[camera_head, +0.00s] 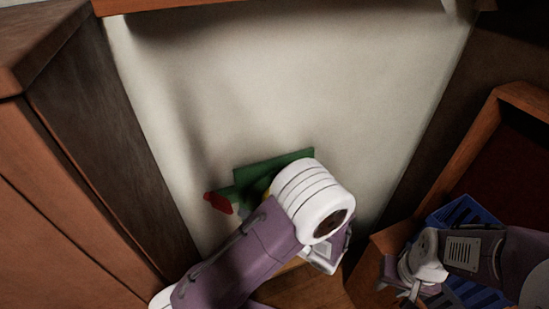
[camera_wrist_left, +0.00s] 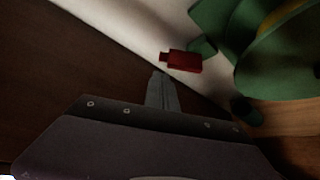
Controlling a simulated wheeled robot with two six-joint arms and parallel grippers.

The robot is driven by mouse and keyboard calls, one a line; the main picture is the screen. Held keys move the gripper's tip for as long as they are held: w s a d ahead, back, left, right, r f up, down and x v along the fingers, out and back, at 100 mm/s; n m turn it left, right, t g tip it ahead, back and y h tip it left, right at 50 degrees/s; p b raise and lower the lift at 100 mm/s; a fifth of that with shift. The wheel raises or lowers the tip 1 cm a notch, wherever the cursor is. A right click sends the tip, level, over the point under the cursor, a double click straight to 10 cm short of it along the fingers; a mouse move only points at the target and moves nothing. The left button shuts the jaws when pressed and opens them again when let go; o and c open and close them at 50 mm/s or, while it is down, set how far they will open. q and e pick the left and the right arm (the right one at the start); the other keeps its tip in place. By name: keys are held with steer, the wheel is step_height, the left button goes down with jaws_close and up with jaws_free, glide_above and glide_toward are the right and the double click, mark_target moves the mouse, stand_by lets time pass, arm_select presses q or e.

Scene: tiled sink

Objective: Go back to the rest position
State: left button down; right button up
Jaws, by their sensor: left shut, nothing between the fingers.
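My left arm comes in from the lower left in the head view, and its white wrist hides most of the left gripper there. In the left wrist view my left gripper (camera_wrist_left: 162,88) is shut and empty, its fingers pointing toward a small red piece (camera_wrist_left: 183,60). My right gripper (camera_head: 398,280) is at the lower right of the head view, beside a blue basket (camera_head: 462,212); its finger gap is not clear.
A green object (camera_head: 262,168) with a red end (camera_head: 218,203) stands against the pale wall (camera_head: 290,80), partly behind my left arm. It also shows in the left wrist view (camera_wrist_left: 270,60). A wooden cabinet (camera_head: 60,190) borders the left side. A wooden-edged box (camera_head: 470,150) stands right.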

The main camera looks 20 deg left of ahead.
arm_select(q)
steer(key=shift+a, duration=0.1)
steer(key=s+a+f+n+g+b, duration=0.3)
steer(key=a+n+g+b, duration=0.2)
steer(key=a+n+b, duration=0.15)
steer(key=s+a+f+n+g+h+b, duration=0.1)
steer(key=s+f+n+g+h+b, duration=0.2)
steer(key=s+f+n+h+b, duration=0.5)
steer(key=w+d+f+n+t+h+p, duration=0.1)
steer(key=d+n, duration=0.4)
steer(key=n, duration=0.5)
steer(key=w+d+f+n+t+h, duration=0.3)
steer(key=d+n+h, duration=0.2)
steer(key=n, duration=0.5)
steer(key=shift+d+f+n+p, duration=0.3)
steer(key=shift+d+n+p, duration=0.1)
steer(key=shift+d, duration=0.1)
